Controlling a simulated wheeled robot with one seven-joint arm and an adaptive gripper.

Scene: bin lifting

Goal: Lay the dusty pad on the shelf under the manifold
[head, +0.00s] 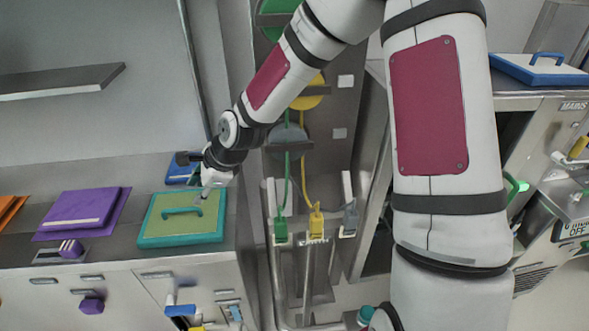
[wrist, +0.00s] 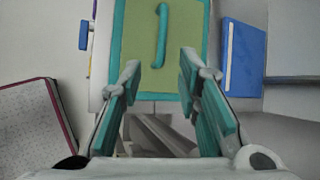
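A teal-edged pad with an olive-green face (head: 201,227) and a teal handle (head: 182,211) lies on the left counter. It also shows ahead in the wrist view (wrist: 185,30), its handle (wrist: 162,35) beyond and between my fingertips. I cannot tell for certain that it is the dusty one. My gripper (head: 213,180) is above the pad's far right part. In the wrist view my gripper (wrist: 160,75) is open, with nothing between its teal-lined fingers. A panel with coloured discs and green and yellow hoses (head: 340,100) stands right of the counter; whether it is the manifold is unclear.
A purple flat item (head: 85,208) lies left of the pad, with orange items at the far left. A blue item (head: 181,172) lies behind the pad. A bare grey shelf (head: 60,80) juts from the left wall. A blue-edged white pad (head: 540,70) lies at right.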

